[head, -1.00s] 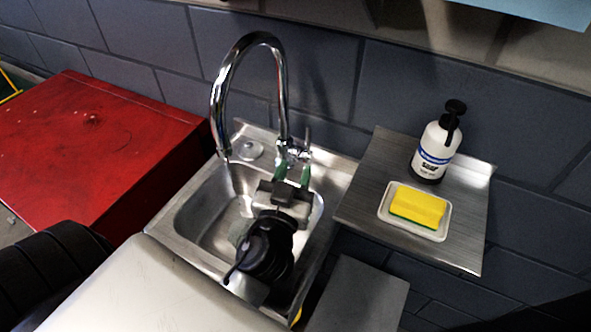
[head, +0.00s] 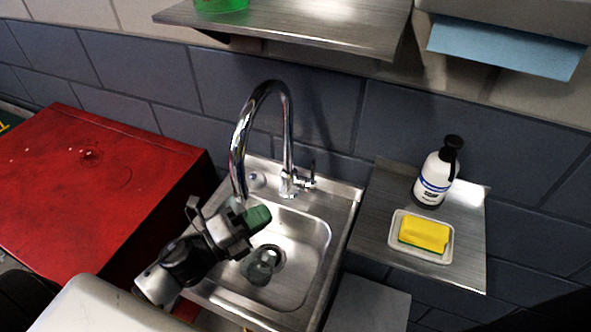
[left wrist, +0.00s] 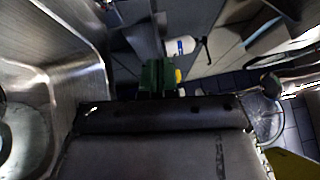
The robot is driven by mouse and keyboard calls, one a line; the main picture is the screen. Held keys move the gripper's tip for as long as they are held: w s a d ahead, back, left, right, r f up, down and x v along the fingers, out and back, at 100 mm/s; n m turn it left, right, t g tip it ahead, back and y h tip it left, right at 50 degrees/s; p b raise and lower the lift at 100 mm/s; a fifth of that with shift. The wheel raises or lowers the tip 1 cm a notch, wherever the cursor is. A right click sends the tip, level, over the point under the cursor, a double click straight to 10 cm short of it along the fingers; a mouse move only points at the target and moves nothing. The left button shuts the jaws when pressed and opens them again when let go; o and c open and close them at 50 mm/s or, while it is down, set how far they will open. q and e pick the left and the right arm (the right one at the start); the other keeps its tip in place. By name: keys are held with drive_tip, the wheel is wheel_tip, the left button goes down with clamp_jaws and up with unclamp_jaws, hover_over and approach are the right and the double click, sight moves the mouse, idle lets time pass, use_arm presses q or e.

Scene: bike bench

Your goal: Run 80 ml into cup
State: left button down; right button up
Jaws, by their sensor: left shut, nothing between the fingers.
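A chrome tap (head: 288,125) arches over the steel sink, with its lever (head: 312,178) at the right of its base. A clear, greyish cup (head: 258,268) is in the basin beside the drain; its water level cannot be made out. My left gripper (head: 259,217) is shut and empty, with green fingertips. It is above the basin, close to the spout end in the picture, apart from the lever. The fingertips also show in the left wrist view (left wrist: 159,78). Whether water runs is unclear, as my gripper is near the spout's outlet. My right gripper is out of view.
The sink (head: 322,235) stands between a red cabinet (head: 95,180) and a side shelf (head: 375,240) holding a soap bottle (head: 435,175) and a yellow sponge (head: 424,235) on a dish. An upper shelf (head: 310,25) bears something green (head: 220,4). Blue towel paper (head: 505,48) hangs right.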

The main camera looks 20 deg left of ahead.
sight(313, 167)
use_arm(q)
drive_tip(key=w+a+p+x, duration=0.1)
drive_tip(key=p+x, duration=0.3)
drive_tip(key=x, duration=0.8)
drive_tip(key=shift+w+a+r+p, duration=0.2)
drive_tip(key=shift+w+a+p, duration=0.15)
drive_tip(key=shift+w, duration=0.2)
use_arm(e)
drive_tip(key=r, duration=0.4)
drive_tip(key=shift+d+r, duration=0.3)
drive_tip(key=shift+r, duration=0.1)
use_arm(q)
drive_tip(key=w+r+p, duration=0.1)
drive_tip(key=p, duration=0.2)
drive_tip(key=shift+n+g, duration=0.3)
drive_tip(key=shift+w+f, duration=0.15)
drive_tip(key=shift+w, duration=0.05)
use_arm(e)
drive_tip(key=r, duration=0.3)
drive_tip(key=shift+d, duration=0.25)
